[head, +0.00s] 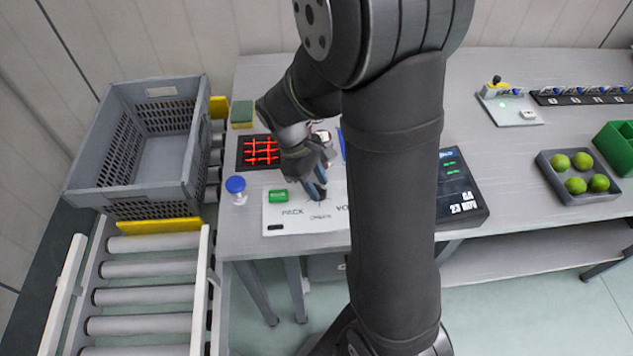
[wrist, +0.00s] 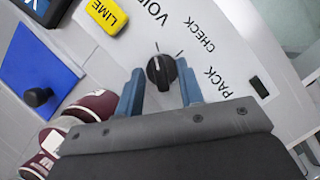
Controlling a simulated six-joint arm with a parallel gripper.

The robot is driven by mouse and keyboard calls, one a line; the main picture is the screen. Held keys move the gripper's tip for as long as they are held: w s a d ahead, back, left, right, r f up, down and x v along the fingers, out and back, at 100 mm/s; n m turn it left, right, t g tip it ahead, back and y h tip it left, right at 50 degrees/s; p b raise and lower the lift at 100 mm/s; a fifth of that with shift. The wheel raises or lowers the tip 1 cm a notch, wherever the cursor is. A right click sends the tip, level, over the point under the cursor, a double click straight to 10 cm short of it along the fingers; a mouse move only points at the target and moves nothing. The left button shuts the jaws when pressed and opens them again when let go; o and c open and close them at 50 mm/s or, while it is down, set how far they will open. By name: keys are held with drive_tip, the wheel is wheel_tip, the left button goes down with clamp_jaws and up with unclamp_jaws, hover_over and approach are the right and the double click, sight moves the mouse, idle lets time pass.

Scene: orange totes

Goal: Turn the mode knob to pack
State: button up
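The mode knob (wrist: 161,72) is a black dial on a white panel (wrist: 225,50) lettered VOID, CHECK and PACK. My gripper (wrist: 160,68) is open, with one blue finger on each side of the knob and a visible gap to each. In the head view my gripper (head: 319,190) is low over the panel (head: 290,226), and its fingers largely hide the knob.
A green block (head: 278,196) sits at the panel's left, with a blue-capped bottle (head: 236,188) beyond it. A red-lit grid (head: 260,151) lies behind. A dark display box (head: 460,190) stands to the right. The wrist view shows a yellow LIME block (wrist: 107,15) and a blue plate (wrist: 35,70).

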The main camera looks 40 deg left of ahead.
drive_tip(key=shift+f, duration=0.2)
drive_tip(key=shift+c, duration=0.2)
clamp_jaws()
